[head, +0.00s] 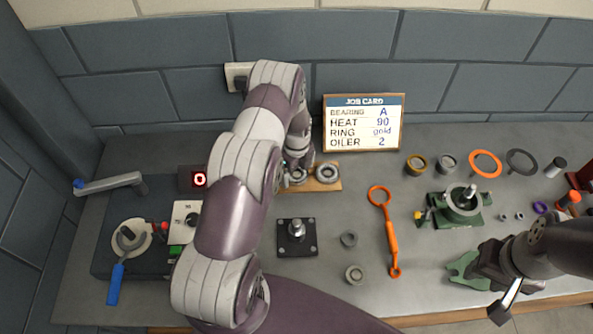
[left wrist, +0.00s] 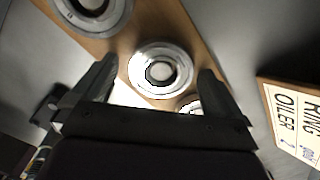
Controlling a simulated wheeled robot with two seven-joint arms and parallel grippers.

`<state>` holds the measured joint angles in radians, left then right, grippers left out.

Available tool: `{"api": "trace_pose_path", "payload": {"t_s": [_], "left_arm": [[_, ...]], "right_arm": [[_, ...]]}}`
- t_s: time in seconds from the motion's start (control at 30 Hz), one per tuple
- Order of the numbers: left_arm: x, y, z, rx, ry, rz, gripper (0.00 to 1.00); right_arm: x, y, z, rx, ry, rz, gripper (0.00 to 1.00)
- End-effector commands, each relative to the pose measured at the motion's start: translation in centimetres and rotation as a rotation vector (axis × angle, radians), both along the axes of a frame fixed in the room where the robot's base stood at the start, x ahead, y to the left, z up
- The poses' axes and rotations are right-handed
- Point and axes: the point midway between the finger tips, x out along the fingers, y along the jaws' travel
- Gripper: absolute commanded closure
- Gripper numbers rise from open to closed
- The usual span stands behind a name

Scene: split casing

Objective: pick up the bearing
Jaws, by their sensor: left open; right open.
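Several silver bearings lie on a wooden board (head: 333,185) below the job card. One bearing (head: 328,170) shows at the board's right end in the head view; another beside it is partly hidden by my left gripper (head: 297,172). In the left wrist view, a bearing (left wrist: 138,68) lies between the open fingers of my left gripper (left wrist: 157,82), with no visible grip on it. A second bearing (left wrist: 72,14) is at the upper left, and a third (left wrist: 190,104) is partly hidden by the gripper.
The job card (head: 363,122) reads bearing A, heat 90, ring gold, oiler 2. My left arm covers much of the left middle.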

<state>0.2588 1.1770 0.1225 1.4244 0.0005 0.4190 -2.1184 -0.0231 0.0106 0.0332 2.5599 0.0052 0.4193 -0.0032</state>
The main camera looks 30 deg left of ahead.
Motion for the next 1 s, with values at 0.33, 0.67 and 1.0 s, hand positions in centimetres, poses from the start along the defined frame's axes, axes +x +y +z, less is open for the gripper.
{"api": "trace_pose_path", "payload": {"t_s": [0.33,0.67,1.0], "left_arm": [[0.1,0.0,0.0,0.001,-0.001,0.000,0.55],[0.1,0.0,0.2,0.000,-0.002,0.000,0.66],[0.5,-1.1,4.4,0.001,-0.007,-0.004,0.66]], "right_arm": [[0.0,0.0,-0.1,0.000,0.001,0.000,0.57],[0.0,0.0,-0.3,0.000,0.000,0.000,0.57],[0.0,0.0,-2.8,0.000,0.001,0.000,0.57]]}}
